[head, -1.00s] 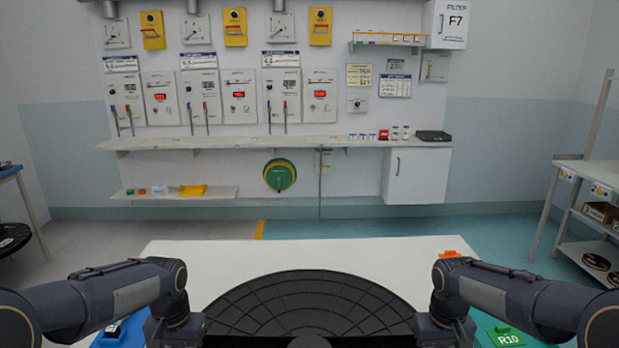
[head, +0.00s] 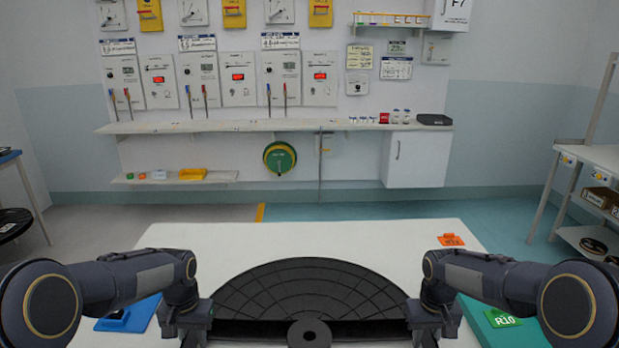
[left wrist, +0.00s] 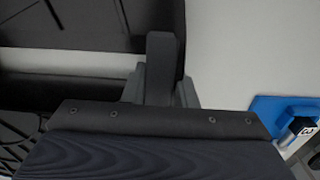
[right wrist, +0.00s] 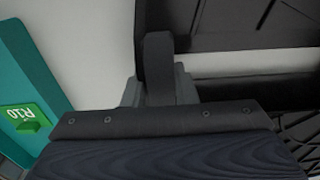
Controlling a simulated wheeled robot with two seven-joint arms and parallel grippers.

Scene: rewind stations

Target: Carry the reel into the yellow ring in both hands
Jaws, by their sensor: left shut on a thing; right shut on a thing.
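The large black reel (head: 310,283) is in front of me at the bottom middle of the head view, with a round hub (head: 310,334) at its near side. My left gripper (head: 190,325) is shut on its left edge, and my right gripper (head: 428,325) is shut on its right edge. The reel also fills part of the left wrist view (left wrist: 80,25) and the right wrist view (right wrist: 240,25). I cannot tell whether it touches the white table. The yellow ring is not clearly in view.
A white table (head: 330,238) lies beneath and beyond the reel. On it are an orange tag (head: 450,240), a blue item (head: 128,314) at left and a green R10 tag (head: 502,319) on a teal piece at right. Shelving (head: 590,200) stands at far right.

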